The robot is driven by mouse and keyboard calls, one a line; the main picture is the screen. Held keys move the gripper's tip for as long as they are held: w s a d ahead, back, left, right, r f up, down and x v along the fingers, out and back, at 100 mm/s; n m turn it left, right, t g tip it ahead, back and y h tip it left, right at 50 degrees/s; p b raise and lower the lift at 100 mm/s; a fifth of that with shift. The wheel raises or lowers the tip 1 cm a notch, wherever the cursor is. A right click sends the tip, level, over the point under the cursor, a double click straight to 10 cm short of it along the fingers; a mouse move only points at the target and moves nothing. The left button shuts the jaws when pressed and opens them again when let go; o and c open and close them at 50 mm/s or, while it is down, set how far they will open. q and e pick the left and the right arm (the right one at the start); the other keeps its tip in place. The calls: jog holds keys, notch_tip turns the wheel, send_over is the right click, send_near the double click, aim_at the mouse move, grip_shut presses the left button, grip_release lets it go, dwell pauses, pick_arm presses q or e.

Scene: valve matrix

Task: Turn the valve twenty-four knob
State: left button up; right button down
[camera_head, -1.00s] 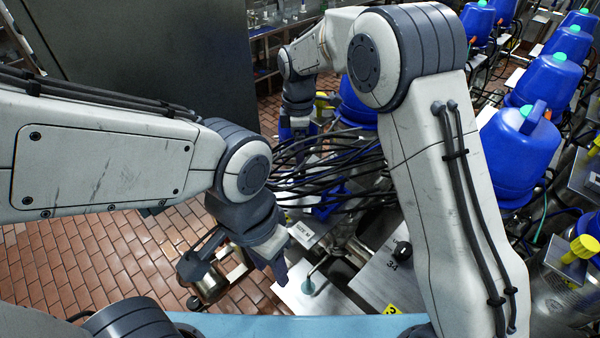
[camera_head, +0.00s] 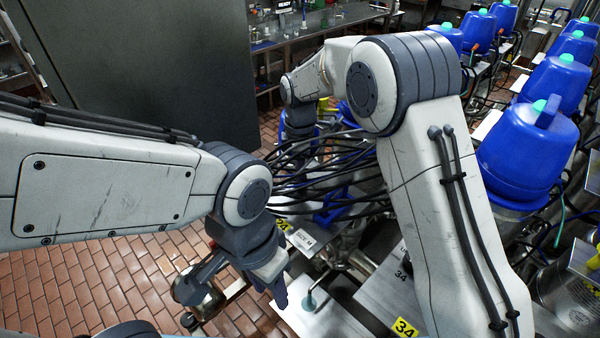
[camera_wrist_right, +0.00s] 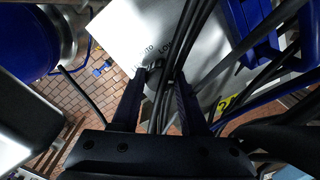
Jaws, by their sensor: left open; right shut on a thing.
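In the right wrist view, a dark rounded knob (camera_wrist_right: 153,80) sits on a pale metal plate (camera_wrist_right: 133,35) with lettering beside it. My right gripper (camera_wrist_right: 157,90) has its two fingers on either side of the knob and is shut on it. Black cables cross in front and hide part of the knob. In the head view, my right gripper (camera_head: 298,130) points down behind the cables, its fingertips hidden. A yellow 24 tag (camera_head: 283,226) shows below the cables. My left gripper (camera_head: 235,290) is open and empty, low over the floor and a pale plate.
A bundle of black cables (camera_head: 325,165) spans the middle between my arms. Blue jugs (camera_head: 525,150) stand in a row at the right. A plate with a yellow 34 tag (camera_head: 403,327) lies near my right arm. A dark cabinet (camera_head: 150,70) stands at back left; brick floor lies open left.

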jog(key=shift+m, duration=0.3)
jog(key=m, duration=0.9)
dwell(0.6)
jog(key=shift+c, duration=2.1)
grip_release()
